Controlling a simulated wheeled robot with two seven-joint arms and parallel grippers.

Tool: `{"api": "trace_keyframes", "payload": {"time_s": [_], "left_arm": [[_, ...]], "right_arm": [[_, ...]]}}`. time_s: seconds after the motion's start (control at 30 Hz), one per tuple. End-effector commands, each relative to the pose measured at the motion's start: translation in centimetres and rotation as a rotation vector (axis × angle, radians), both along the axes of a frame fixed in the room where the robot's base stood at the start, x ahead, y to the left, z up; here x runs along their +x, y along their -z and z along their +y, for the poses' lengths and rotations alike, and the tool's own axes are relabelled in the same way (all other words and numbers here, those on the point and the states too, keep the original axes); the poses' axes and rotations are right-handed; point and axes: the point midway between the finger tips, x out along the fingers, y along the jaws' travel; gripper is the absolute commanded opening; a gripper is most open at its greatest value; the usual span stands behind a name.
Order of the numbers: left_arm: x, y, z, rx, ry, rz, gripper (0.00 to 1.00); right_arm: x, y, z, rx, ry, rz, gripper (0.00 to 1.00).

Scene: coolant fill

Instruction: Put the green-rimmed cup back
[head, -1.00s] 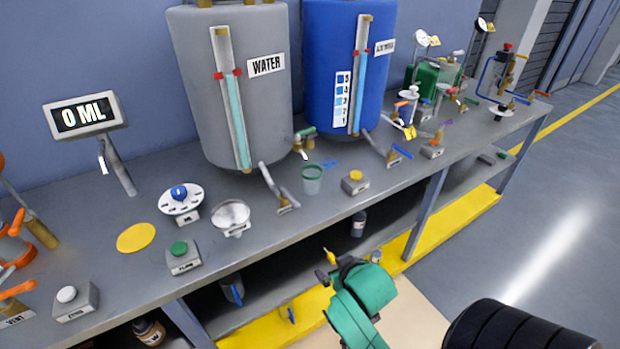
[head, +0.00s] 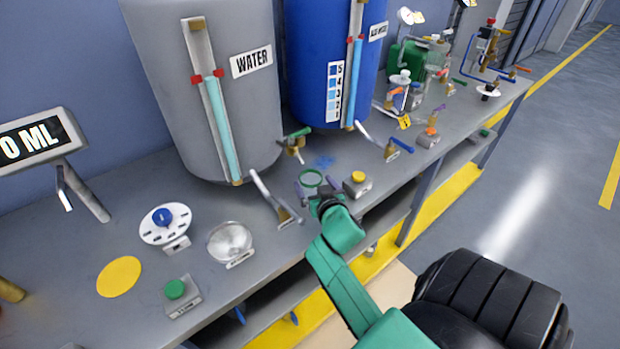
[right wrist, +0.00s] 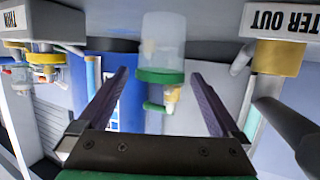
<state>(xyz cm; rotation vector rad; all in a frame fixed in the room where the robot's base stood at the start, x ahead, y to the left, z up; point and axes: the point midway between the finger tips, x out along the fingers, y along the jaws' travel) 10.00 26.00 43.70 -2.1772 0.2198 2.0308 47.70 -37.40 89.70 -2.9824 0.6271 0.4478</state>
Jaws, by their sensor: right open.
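The green-rimmed cup (head: 311,170) stands on the bench in front of the grey WATER tank, partly hidden by my right gripper. In the right wrist view, which looks upside down, the clear cup (right wrist: 162,40) with its green rim shows between the two fingers. My right gripper (head: 317,187) is open and close at the cup's near side. Its dark fingers (right wrist: 161,76) stand apart on either side of the cup, with a visible gap on each side. My left gripper is not in view.
A yellow-button box (head: 357,184) stands just right of the cup. The water outlet lever and its label (head: 288,216) are close on the left. A round silver dish (head: 229,240), a yellow disc (head: 119,276) and a green-button box (head: 180,295) lie further left.

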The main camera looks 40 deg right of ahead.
Motion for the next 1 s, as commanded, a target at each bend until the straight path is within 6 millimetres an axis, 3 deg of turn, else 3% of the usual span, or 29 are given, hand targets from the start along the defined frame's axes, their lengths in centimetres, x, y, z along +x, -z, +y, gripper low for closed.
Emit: {"api": "trace_keyframes", "payload": {"time_s": [0.4,0.63,0.83,0.87,0.9,1.0], "left_arm": [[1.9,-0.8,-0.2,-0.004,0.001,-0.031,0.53],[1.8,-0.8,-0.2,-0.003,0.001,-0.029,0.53],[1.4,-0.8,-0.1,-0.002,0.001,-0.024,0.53],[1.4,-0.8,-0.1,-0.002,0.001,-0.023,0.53],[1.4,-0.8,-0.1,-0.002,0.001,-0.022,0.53],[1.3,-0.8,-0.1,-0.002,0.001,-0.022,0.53]], "right_arm": [[5.5,1.9,-2.4,0.001,-0.001,0.001,1.0],[5.7,2.1,-2.5,0.002,-0.001,0.001,1.0],[5.7,2.1,-2.5,0.002,-0.001,0.001,0.23],[5.7,2.0,-2.5,0.002,-0.001,0.001,0.23],[5.7,2.0,-2.5,0.002,-0.001,0.001,0.14],[5.7,2.0,-2.5,0.002,-0.001,0.001,0.14]]}}
